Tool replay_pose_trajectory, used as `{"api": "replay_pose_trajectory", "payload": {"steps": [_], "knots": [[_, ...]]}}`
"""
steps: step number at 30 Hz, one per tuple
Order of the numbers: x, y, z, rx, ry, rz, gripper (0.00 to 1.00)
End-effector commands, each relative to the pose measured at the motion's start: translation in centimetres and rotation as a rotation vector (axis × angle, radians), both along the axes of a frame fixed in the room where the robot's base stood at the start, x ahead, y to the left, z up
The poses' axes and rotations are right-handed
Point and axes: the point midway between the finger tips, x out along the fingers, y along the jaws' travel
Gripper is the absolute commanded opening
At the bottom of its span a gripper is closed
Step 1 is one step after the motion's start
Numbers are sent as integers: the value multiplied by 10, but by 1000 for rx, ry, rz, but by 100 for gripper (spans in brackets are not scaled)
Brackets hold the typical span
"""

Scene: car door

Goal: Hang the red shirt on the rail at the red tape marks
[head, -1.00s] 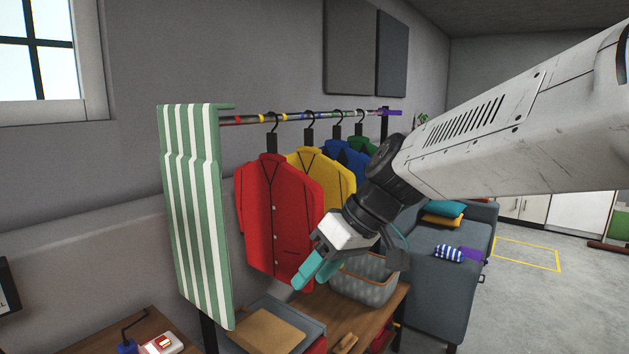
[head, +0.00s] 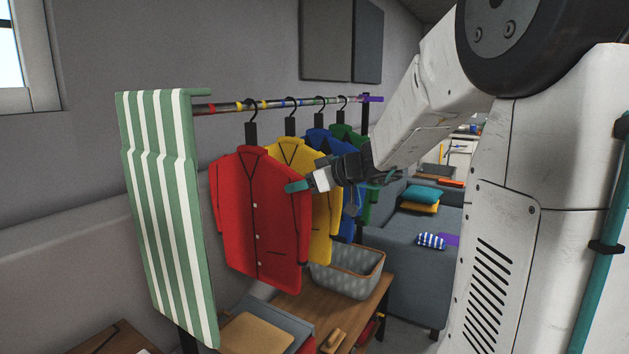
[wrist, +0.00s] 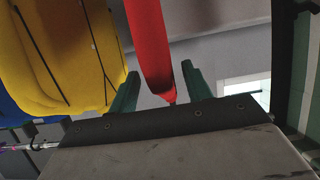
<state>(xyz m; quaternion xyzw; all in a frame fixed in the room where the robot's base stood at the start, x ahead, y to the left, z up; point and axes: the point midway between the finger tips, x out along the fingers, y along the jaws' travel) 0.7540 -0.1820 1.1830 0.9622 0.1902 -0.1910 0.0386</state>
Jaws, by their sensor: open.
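The red shirt (head: 262,215) hangs from a black hanger on the rail (head: 325,101), its hook close to a yellow tape mark (head: 265,104). A red tape mark (head: 212,107) shows on the rail left of that hook. My gripper (head: 298,185) is open at the shirt's right edge, by the sleeve. In the wrist view, a red strip of the shirt (wrist: 150,45), seen nearly edge-on, lies between my two spread teal fingers (wrist: 160,82). The head view shows one finger clearly; the other is hidden. Contact cannot be told.
The yellow shirt (head: 322,220) hangs just right of the red one, with blue (head: 322,140) and green (head: 345,133) shirts beyond. A green-striped cloth (head: 165,200) covers the rack's left end. A grey basket (head: 347,278) stands on the wooden bench (head: 290,303) below.

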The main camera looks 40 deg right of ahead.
Motion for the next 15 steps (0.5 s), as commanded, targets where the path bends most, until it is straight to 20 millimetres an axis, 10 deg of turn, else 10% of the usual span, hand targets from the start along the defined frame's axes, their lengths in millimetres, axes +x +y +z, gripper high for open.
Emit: {"api": "replay_pose_trajectory", "payload": {"steps": [15], "knots": [[23, 8, -11, 0, 0, -2, 49]]}}
